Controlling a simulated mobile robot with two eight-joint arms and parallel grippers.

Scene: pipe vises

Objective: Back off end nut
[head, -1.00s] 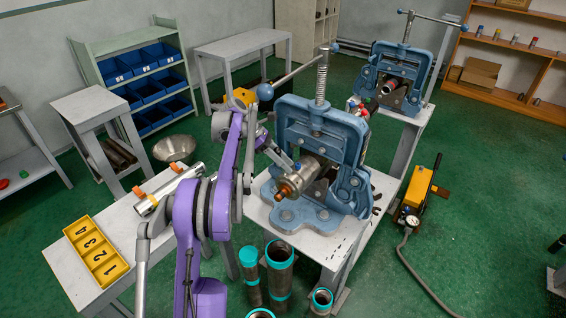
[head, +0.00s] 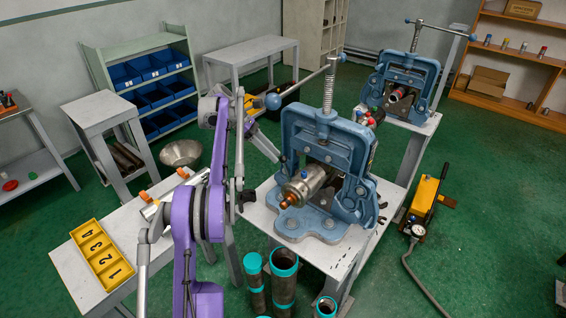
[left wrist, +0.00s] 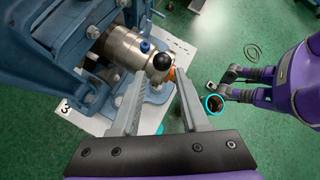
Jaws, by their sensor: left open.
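A silver cylinder (head: 312,181) is held in the near blue vise (head: 328,145), its narrower end jutting out toward the front left. An orange-copper tip (head: 290,200) ends it. In the left wrist view the cylinder (left wrist: 122,45) carries a blue fitting (left wrist: 146,46), with a black ball (left wrist: 153,70) in front of the copper tip (left wrist: 173,74). My left gripper (head: 279,158) is above and left of the cylinder's outer end. In its wrist view the gripper (left wrist: 152,78) has its fingers spread apart, with the end beyond them and nothing gripped.
A bench at left holds a yellow numbered tray (head: 101,254). Teal-capped pipes (head: 284,275) stand beside the vise table (head: 345,252). A second vise (head: 403,75) is behind. A yellow pump (head: 424,197) with a hose lies on the open green floor at right.

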